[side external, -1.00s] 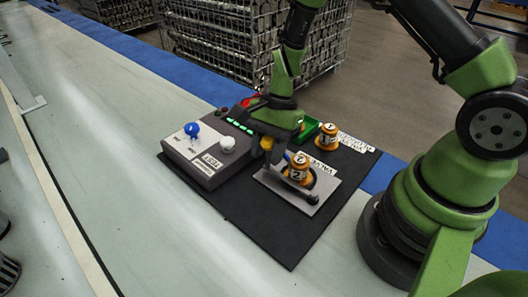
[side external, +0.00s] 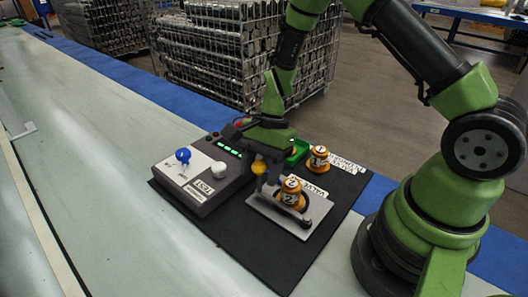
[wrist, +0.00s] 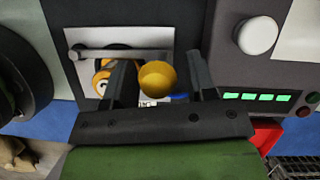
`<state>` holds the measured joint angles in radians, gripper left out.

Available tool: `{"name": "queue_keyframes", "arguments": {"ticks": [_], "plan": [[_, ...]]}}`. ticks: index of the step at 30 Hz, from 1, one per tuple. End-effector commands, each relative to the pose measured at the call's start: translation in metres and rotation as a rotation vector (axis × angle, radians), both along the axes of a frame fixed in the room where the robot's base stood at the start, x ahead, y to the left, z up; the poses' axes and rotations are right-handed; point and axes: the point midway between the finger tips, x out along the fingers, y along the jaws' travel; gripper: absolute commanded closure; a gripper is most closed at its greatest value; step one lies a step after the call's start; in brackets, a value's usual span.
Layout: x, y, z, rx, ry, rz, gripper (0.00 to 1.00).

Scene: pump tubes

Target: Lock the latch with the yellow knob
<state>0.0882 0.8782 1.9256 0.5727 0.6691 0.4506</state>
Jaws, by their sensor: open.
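The yellow knob (wrist: 158,77) sits between my open gripper fingers in the wrist view, nearer the left finger; I cannot tell if they touch. In the side view the yellow knob (side external: 258,167) shows just below my gripper (side external: 265,172), at the left edge of a light grey plate (side external: 258,207). The latch is partly hidden by my gripper. My gripper (wrist: 162,85) also shows in the wrist view, with the plate (wrist: 158,38) beyond it. An orange pump piece marked 2 (side external: 291,193) stands on the plate; in the wrist view it is mostly behind the left finger.
A grey control box (side external: 200,180) with a blue knob (side external: 183,156), a white knob (side external: 219,169) and green lights stands left of the plate. A second orange piece (side external: 319,158) and a green tray (side external: 298,150) are behind. The black mat (side external: 262,247) is clear in front.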

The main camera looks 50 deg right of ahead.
Motion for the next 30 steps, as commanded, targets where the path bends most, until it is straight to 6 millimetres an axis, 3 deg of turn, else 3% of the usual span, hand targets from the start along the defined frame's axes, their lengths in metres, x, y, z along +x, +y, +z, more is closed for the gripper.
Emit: {"name": "queue_keyframes", "arguments": {"ticks": [12,18,27,30], "plan": [[0.006,-0.030,0.071,-0.002,-0.005,-0.001,0.49],[0.006,-0.035,0.083,-0.003,-0.002,-0.002,0.49],[0.006,-0.034,0.084,-0.003,-0.004,0.002,0.49],[0.004,-0.033,0.094,-0.013,-0.037,0.029,0.49]]}}
